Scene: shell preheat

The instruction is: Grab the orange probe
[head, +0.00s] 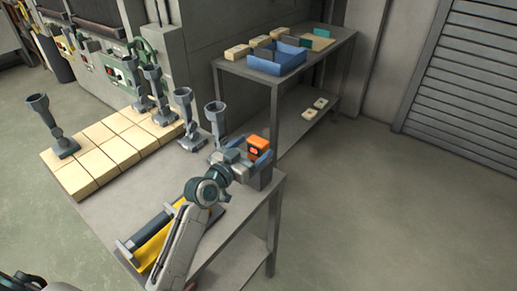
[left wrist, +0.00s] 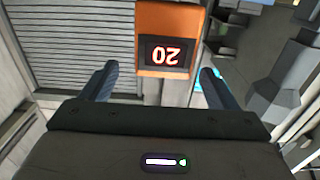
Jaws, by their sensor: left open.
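The orange probe (head: 257,146) is at the right corner of the near table, by a grey block (head: 263,180). In the left wrist view the probe (left wrist: 165,38) has a dark display with red digits, seen upside down. My left gripper (head: 261,152) is open, with its blue fingers around the probe's position. In the left wrist view the gripper (left wrist: 158,80) has one finger on each side of the probe, with gaps showing. The probe's lower part is hidden behind the gripper in the head view.
Several grey stands with cups (head: 185,110) are on and beside the tan blocks (head: 110,150). A yellow piece with grey bars (head: 150,245) lies under my left arm. A rear table (head: 235,68) holds a blue tray (head: 275,66). The floor at right is clear.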

